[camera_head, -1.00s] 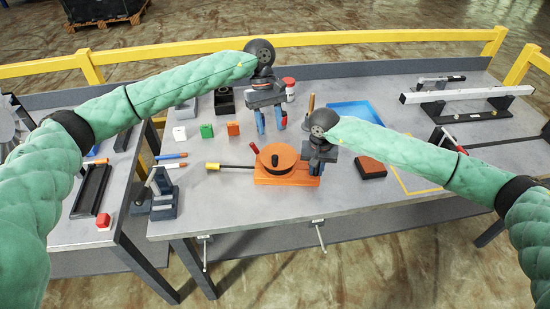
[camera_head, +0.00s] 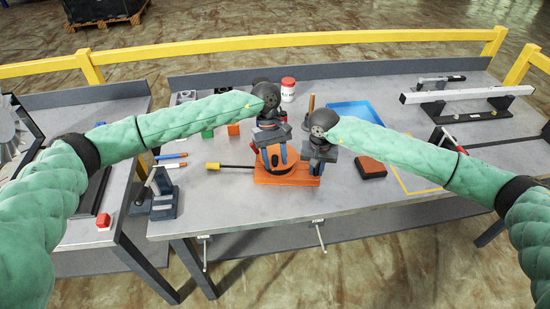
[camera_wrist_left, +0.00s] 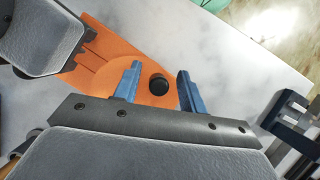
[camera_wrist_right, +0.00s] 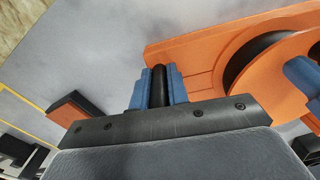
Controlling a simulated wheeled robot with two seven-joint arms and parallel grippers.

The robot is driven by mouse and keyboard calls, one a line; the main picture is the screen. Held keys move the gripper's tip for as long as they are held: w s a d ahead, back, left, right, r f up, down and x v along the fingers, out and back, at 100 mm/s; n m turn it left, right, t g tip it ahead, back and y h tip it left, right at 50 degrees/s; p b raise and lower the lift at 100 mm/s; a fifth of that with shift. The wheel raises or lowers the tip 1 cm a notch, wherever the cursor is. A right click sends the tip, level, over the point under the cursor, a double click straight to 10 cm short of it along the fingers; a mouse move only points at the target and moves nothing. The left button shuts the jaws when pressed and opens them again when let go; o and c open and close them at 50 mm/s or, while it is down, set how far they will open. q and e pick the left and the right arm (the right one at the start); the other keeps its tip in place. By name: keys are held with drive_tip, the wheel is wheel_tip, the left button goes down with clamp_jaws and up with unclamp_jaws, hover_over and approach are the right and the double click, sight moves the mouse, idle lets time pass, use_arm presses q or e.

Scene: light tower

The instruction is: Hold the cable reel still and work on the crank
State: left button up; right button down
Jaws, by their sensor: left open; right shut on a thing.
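The cable reel (camera_head: 284,181) has an orange base and drum and stands near the front of the table. It also shows in the left wrist view (camera_wrist_left: 105,48) and right wrist view (camera_wrist_right: 190,55). My left gripper (camera_head: 274,157) is over the drum. In the left wrist view its blue fingers are open, with the round black crank knob (camera_wrist_left: 159,84) between them, apart from both. My right gripper (camera_head: 317,168) is at the reel's right side. In the right wrist view its fingers are shut on a slim black upright handle (camera_wrist_right: 159,82) at the base's edge. My grippers partly hide the drum.
A rod with a yellow end (camera_head: 212,166) lies left of the reel. A grey stand (camera_head: 162,195) is at the left. A white jar with a red lid (camera_head: 288,90) and a blue tray (camera_head: 355,112) are behind.

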use_arm(q)
clamp_jaws()
drive_tip(key=shift+n, duration=0.3)
